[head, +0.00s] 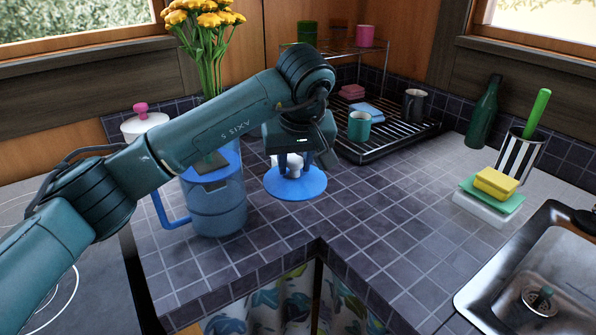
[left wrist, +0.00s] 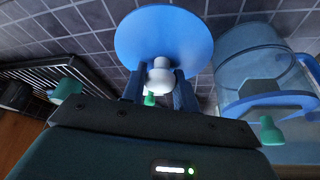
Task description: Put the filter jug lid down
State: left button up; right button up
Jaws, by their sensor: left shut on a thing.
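The filter jug lid (head: 296,186) is a flat blue disc with a white knob. My left gripper (head: 288,163) points down and is shut on the knob; the wrist view shows its fingers (left wrist: 160,88) on either side of it, with the blue disc (left wrist: 160,36) beyond. The lid is over the tiled counter, right of the jug; I cannot tell whether it touches the tiles. The clear blue filter jug (head: 218,213) stands upright without this lid, its upper part partly hidden by my arm; it also shows in the wrist view (left wrist: 248,52). My right gripper is out of view.
A dish rack (head: 385,143) with a teal mug (head: 359,126) stands behind. A white pot (head: 130,124) and flowers (head: 203,20) are at the left. Sponges (head: 495,183) and the sink (head: 475,292) are at the right. The counter's middle tiles are clear up to its front corner.

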aim_at(296, 183)
pick_arm(q)
jog(key=shift+f, duration=3.25)
jog(key=shift+f, duration=0.1)
jog(key=shift+f, duration=0.2)
jog(key=o, duration=1)
jog(key=shift+r, duration=0.1)
jog(key=shift+c, duration=0.2)
